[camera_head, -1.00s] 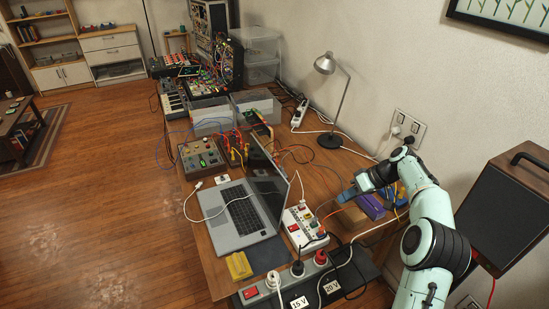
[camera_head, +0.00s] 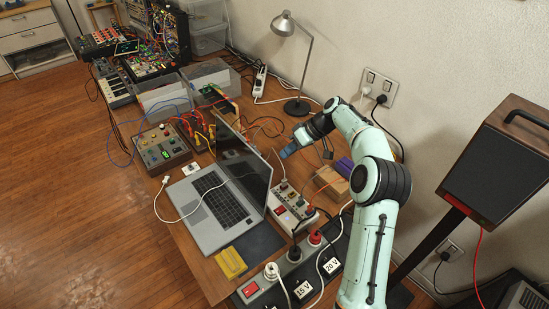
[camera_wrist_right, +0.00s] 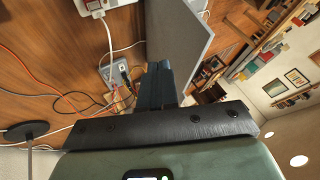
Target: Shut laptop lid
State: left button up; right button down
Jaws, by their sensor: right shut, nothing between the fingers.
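The silver laptop (camera_head: 190,209) stands open on the wooden desk, its lid (camera_head: 245,165) raised steeply with the dark screen facing left. A white cable lies across its keyboard side. My right gripper (camera_head: 284,153) is shut and empty, to the right of the lid, on its back side, with a gap in the head view. In the right wrist view the blue fingers (camera_wrist_right: 155,72) are together, close beside the grey back of the lid (camera_wrist_right: 180,40); I cannot tell whether they touch it. My left gripper is not in view.
A white power box (camera_head: 293,208) with plugs sits right behind the lid. A lamp (camera_head: 297,107) stands at the back. Cables cross the desk behind the laptop.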

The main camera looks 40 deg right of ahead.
jog(key=a, duration=0.1)
jog(key=w+a, duration=0.1)
jog(key=a, duration=0.2)
jog(key=shift+w+a+f, duration=0.2)
jog(key=shift+a+f, duration=0.05)
jog(key=shift+a, duration=0.1)
jog(key=shift+a, duration=0.15)
